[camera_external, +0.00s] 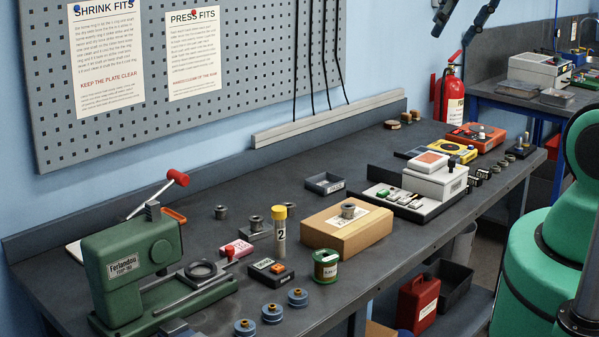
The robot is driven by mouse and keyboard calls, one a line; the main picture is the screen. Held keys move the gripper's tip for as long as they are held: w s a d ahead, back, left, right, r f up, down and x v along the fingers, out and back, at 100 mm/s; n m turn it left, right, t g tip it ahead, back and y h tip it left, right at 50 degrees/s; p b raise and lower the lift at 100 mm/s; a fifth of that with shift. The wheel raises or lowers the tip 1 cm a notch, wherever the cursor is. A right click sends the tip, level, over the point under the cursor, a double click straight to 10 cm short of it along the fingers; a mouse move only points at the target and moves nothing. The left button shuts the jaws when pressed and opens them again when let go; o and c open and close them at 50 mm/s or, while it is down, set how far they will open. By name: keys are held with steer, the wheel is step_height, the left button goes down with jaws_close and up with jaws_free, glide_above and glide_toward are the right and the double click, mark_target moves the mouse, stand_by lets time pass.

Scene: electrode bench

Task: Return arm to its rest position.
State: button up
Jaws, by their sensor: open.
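My gripper (457,17) shows only in part at the top edge of the external view, right of centre. Its two dark fingers stand apart with nothing visible between them, so it is open and empty. It appears in front of the back wall, above and clear of the things on the bench (385,232). The rest of my gripper and its wrist are cut off by the top of the picture.
A green press (130,262), a cardboard box (345,232) and a white instrument (436,180) stand on the bench with several small parts. A red extinguisher (452,97) hangs behind the bench's far end. A second bench (508,98) stands at the back right.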

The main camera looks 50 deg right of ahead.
step_height(320, 180, down, 16)
steer(key=b, duration=1.6)
